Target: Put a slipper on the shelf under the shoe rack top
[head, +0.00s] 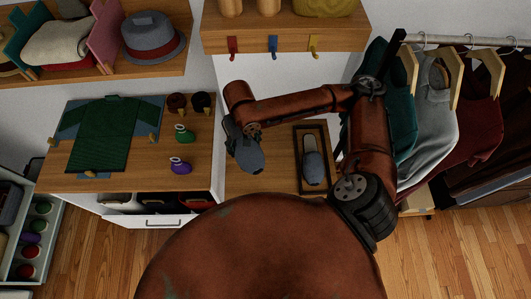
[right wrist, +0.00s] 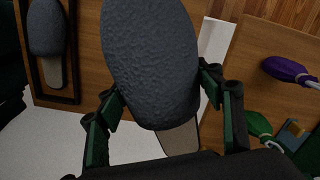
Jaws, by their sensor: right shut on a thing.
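My right gripper (head: 243,134) is shut on a blue-grey slipper (head: 246,156) and holds it over the left part of a wooden top (head: 268,183), which looks like the shoe rack top. In the right wrist view the held slipper (right wrist: 150,55) hangs between the two green fingers, its grey sole partly showing. A second, matching slipper (head: 313,167) lies in a dark-rimmed tray (head: 300,143) on that top, to the right of my gripper. It also shows in the right wrist view (right wrist: 45,28). The shelf under the top is hidden. My left gripper is not in view.
A hook rail (head: 295,41) is above. Hanging clothes (head: 432,120) are close on the right.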

